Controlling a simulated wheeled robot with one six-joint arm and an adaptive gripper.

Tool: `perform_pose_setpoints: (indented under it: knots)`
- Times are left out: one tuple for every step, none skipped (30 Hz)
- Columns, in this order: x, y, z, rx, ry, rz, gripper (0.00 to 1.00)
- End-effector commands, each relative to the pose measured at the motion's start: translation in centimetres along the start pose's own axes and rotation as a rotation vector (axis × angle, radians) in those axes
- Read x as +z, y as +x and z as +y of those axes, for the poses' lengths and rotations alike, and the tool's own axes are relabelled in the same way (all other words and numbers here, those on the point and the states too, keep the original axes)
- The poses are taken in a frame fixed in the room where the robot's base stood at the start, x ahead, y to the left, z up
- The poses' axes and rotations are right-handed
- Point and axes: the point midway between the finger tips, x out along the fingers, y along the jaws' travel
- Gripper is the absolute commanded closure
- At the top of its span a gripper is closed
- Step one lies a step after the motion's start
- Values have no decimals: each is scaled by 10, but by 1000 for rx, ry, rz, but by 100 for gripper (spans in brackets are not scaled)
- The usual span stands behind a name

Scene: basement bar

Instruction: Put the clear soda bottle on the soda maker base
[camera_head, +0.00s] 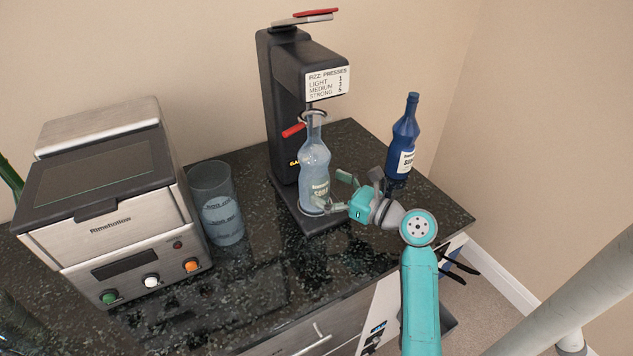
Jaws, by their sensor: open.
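The clear soda bottle (314,165) stands upright on the black base (286,205) of the soda maker (274,100), under its head and nozzle. My gripper (340,193) is at the bottle's right side, low down, with its teal fingers open. One finger is near the bottle's lower front; the other is apart from it, to the right and behind. Whether the near finger touches the bottle I cannot tell. The soda maker has a red lever on top and a red tab (293,130) beside the bottle neck.
A blue bottle (404,140) stands at the right back of the dark counter (270,290). A clear tumbler (219,205) stands left of the soda maker. A steel appliance (110,200) with a dark lid fills the left. Counter front is clear.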

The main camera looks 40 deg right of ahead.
Motion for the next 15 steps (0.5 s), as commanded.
perform_pose_setpoints:
  knots:
    - [0, -12, -1, -6, 1, -1, 0]
    - [-1, -19, -1, -6, 1, 1, 0]
    - [0, -26, -1, -6, 0, -1, 0]
    - [0, -32, -1, -5, -1, -1, 0]
    - [0, -38, -1, -5, -1, 0, 0]
    - [0, -45, -1, -5, 0, 0, 0]
    - [0, -50, -1, -4, 1, 0, 0]
    - [0, -54, -1, -4, 0, 0, 0]
    - [0, -60, -1, -5, -1, -1, 0]
    - [0, -63, -1, -3, 0, 0, 0]
    - [0, -66, -1, -3, 0, 0, 0]
    - [0, -70, -1, -3, 0, -1, 0]
    - [0, -72, -1, -3, 0, 0, 0]
    - [0, -74, 0, -2, 0, 0, 0]
    - [0, -76, 0, -2, 0, 0, 0]
